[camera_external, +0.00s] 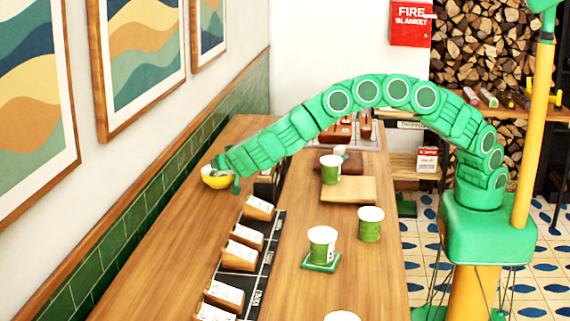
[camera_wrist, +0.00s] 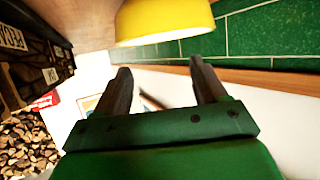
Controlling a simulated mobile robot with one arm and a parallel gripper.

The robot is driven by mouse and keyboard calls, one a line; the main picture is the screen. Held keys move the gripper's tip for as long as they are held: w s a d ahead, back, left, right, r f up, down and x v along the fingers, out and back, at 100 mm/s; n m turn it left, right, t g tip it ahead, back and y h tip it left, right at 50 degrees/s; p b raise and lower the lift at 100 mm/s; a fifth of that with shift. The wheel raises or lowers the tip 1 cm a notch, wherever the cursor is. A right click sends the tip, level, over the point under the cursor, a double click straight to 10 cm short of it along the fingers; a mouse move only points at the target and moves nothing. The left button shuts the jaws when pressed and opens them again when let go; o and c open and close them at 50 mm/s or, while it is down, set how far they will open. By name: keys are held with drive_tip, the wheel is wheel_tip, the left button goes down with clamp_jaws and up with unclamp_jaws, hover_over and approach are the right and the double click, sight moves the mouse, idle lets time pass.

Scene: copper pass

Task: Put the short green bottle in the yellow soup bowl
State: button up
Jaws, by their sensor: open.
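The yellow soup bowl (camera_external: 216,181) stands on the far left of the wooden counter, close to the tiled wall. In the wrist view the bowl (camera_wrist: 165,18) fills the top middle, just beyond my fingertips. My gripper (camera_wrist: 160,72) is open, with nothing seen between its two dark fingers. In the external view my gripper (camera_external: 230,172) is at the bowl's right side and partly covers it. Something green shows at the bowl's rim, but I cannot tell whether it is the short green bottle or part of my gripper. No bottle can be made out for certain.
Several green cups with white tops stand on the counter's right, one on a green coaster (camera_external: 321,262). Several wooden card holders (camera_external: 243,255) line a black strip. Bare counter (camera_external: 150,255) lies at the left.

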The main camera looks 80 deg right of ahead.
drive_tip(key=v, duration=0.9)
drive_tip(key=w+a+r+n+t+y, duration=0.25)
drive_tip(key=a+r+t+y, duration=0.2)
drive_tip(key=r, duration=0.35)
drive_tip(key=w+a+r+n+t+y, duration=0.25)
drive_tip(key=r+y, duration=0.25)
drive_tip(key=r, duration=0.4)
drive_tip(key=s+a+r+n+g+y, duration=0.1)
drive_tip(key=s+a+r+n+y, duration=0.2)
drive_tip(key=s, duration=0.3)
drive_tip(key=s+a+r+n+g+y, duration=0.1)
drive_tip(key=s+a+r+n+y, duration=0.1)
drive_tip(key=s+a+r+y, duration=0.3)
drive_tip(key=s+d+f+g+h, duration=0.2)
drive_tip(key=s+d, duration=0.6)
drive_tip(key=s, duration=1)
drive_tip(key=s+d+f+n+g+h, duration=0.1)
drive_tip(key=s+d+f+g, duration=0.6)
drive_tip(key=s, duration=1.1)
drive_tip(key=s+d+f+g+h, duration=0.3)
drive_tip(key=s+d+f, duration=0.4)
drive_tip(key=s, duration=1.1)
drive_tip(key=d+g, duration=0.1)
drive_tip(key=d, duration=0.3)
drive_tip(key=shift+f+n+g, duration=0.3)
drive_tip(key=shift+f+g, duration=0.05)
drive_tip(key=shift+g, duration=0.05)
drive_tip(key=shift+s+a, duration=0.1)
drive_tip(key=shift+s, duration=0.05)
